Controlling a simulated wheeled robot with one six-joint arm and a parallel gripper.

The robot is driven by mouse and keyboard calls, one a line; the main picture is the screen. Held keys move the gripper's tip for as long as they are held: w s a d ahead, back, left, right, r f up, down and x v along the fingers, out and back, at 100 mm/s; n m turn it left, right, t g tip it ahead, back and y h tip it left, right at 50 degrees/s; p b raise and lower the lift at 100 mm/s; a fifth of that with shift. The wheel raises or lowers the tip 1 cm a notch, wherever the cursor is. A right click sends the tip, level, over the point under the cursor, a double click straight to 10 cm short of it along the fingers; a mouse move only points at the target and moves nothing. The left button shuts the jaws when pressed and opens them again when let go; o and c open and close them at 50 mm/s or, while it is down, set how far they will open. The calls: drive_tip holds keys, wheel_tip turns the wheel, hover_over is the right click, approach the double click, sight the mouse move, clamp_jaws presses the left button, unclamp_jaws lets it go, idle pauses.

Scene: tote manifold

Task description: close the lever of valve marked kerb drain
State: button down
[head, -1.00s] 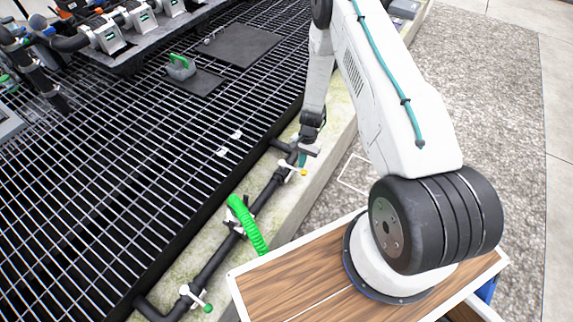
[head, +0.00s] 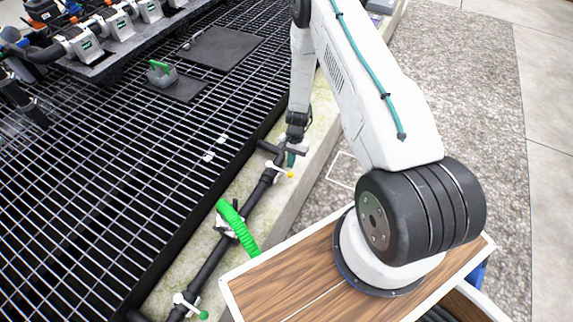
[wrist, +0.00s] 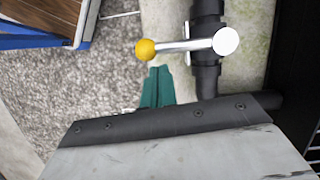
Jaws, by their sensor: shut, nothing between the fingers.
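A black pipe (head: 213,262) with several valves runs along the concrete kerb. One valve has a lever with a yellow knob (head: 290,174), and its silver lever (wrist: 185,46) lies across the pipe in the wrist view, knob to the left. Another lever with a green knob (head: 203,315) is at the lower end of the pipe. No marking reading kerb drain is legible. My gripper (wrist: 158,72) has teal fingers, shut and empty, just below the yellow-knob lever in the wrist view. A small gap shows between them. In the head view it is beside the pipe's upper end.
A green corrugated hose (head: 240,226) joins the pipe between the two levers. Dark floor grating (head: 100,190) lies left of the kerb, with a grey can (head: 161,75) on it. Gravel (head: 420,90) lies to the right.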

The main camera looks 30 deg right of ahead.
drive_tip(key=w+d+r, duration=0.3)
drive_tip(key=d+r, duration=0.2)
drive_tip(key=r, duration=0.5)
drive_tip(key=shift+w, duration=0.2)
drive_tip(key=shift+r, duration=0.1)
drive_tip(key=s+a+r+n+g, duration=0.1)
drive_tip(key=s+a+r+n, duration=0.3)
drive_tip(key=r, duration=0.6)
drive_tip(key=s+a+r, duration=0.1)
drive_tip(key=s+r, duration=0.4)
drive_tip(key=r, duration=0.5)
drive_tip(key=s+a+r+n+g, duration=0.1)
drive_tip(key=s+a+r+n, duration=0.3)
drive_tip(key=r, duration=0.7)
drive_tip(key=s+a+r+n+t+h, duration=0.1)
drive_tip(key=s+a+r+t, duration=0.1)
drive_tip(key=s+r, duration=0.6)
drive_tip(key=s+a+r+n+t+h, duration=0.1)
drive_tip(key=s+a+r+t, duration=0.1)
drive_tip(key=s+r, duration=0.7)
drive_tip(key=shift+s+a+r+t+h, duration=0.25)
drive_tip(key=shift+s+a+t, duration=0.2)
drive_tip(key=shift+t, duration=0.25)
